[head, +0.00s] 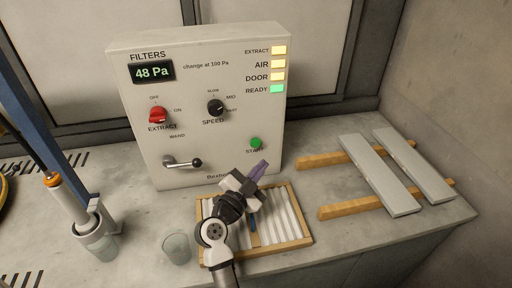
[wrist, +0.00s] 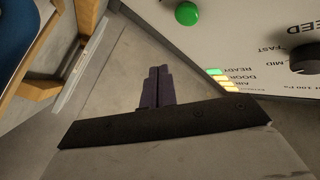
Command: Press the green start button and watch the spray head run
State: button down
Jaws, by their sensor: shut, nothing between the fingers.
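The green start button (head: 256,144) sits at the lower right of a pale control panel (head: 205,125). It also shows at the top of the wrist view (wrist: 187,13). My gripper (head: 259,169) is shut and empty, with its purple fingers below the button and apart from it in the picture. In the wrist view the closed fingers (wrist: 158,73) point up the picture, to the lower left of the button. The panel display reads 48 Pa. The EXTRACT, AIR and DOOR lamps are yellow and the READY lamp (head: 278,89) is green. I cannot make out a spray head for certain.
A wooden-framed filter (head: 292,240) lies on the bench under my arm. Two grey boards (head: 390,184) rest on wooden rails at the right. A clear cup (head: 177,249) and a holder with a grey cylinder (head: 98,238) stand at the left. A red knob (head: 157,115) and a lever (head: 183,162) protrude from the panel.

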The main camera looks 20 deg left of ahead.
aim_at(256, 143)
jog(key=shift+w+a, duration=0.55)
jog(key=shift+w, duration=0.25)
jog(key=shift+w+a, duration=0.5)
jog(key=shift+w, duration=0.25)
jog(key=shift+w+a, duration=0.55)
jog(key=shift+w, duration=0.25)
jog(key=shift+w+a+r+p, duration=0.15)
jog(key=shift+w+p, duration=0.1)
jog(key=shift+p, duration=0.55)
jog(key=shift+w, duration=0.1)
